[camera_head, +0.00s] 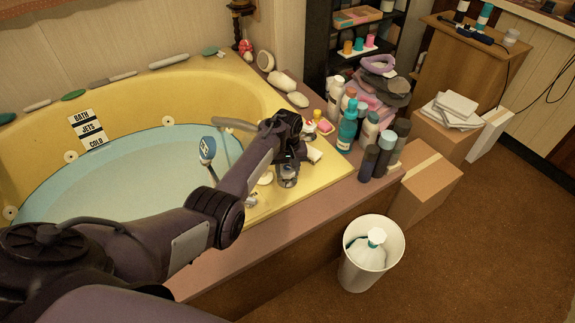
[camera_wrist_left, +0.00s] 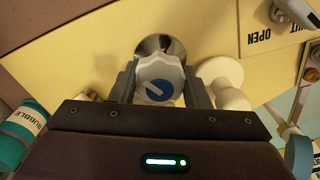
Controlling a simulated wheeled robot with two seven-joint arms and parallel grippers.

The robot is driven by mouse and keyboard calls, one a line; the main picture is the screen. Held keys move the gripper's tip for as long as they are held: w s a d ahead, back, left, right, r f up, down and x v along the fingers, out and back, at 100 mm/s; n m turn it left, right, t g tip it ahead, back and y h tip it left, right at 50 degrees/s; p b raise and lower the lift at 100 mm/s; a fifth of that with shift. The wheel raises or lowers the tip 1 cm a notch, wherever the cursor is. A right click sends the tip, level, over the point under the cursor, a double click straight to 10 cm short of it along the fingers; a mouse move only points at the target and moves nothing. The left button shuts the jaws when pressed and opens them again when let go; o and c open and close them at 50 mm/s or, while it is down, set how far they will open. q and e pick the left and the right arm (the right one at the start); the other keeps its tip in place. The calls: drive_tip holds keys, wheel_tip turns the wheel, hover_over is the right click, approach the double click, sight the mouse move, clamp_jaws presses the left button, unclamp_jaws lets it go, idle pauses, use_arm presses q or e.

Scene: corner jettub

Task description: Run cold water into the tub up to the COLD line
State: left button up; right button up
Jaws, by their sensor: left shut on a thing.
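My left gripper (camera_head: 288,168) is at the tub's corner deck. In the left wrist view its fingers (camera_wrist_left: 159,86) are shut on the sides of a white tap knob with a blue disc (camera_wrist_left: 160,91), set on a metal base (camera_wrist_left: 161,45). The yellow tub (camera_head: 262,100) holds pale blue water (camera_head: 120,185). A strip of BATH, JETS and COLD labels (camera_head: 88,129) is on the far wall; the water's edge is close to the COLD label, exact match unclear. The spout (camera_head: 235,124) reaches over the water; I cannot tell whether it runs. My right gripper is out of view.
A white knob (camera_wrist_left: 228,84) stands close beside the held tap. A SHUT/OPEN plate (camera_wrist_left: 266,30) is near it. A blue-headed tool (camera_head: 207,149) stands by the water. Bottles (camera_head: 347,128) crowd the right deck. A white bin (camera_head: 351,272) and a carton (camera_head: 425,185) stand on the floor.

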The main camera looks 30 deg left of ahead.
use_arm(q)
drive_tip(key=m+p, duration=0.1)
drive_tip(key=m, duration=0.2)
drive_tip(key=shift+r, duration=0.1)
drive_tip(key=shift+m+p, duration=0.4)
drive_tip(key=shift+m, duration=1.1)
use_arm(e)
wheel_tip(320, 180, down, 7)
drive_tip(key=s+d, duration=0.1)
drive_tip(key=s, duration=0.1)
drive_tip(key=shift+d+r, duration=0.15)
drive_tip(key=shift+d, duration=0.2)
use_arm(q)
drive_tip(key=o, duration=1)
drive_tip(key=shift+c, duration=0.2)
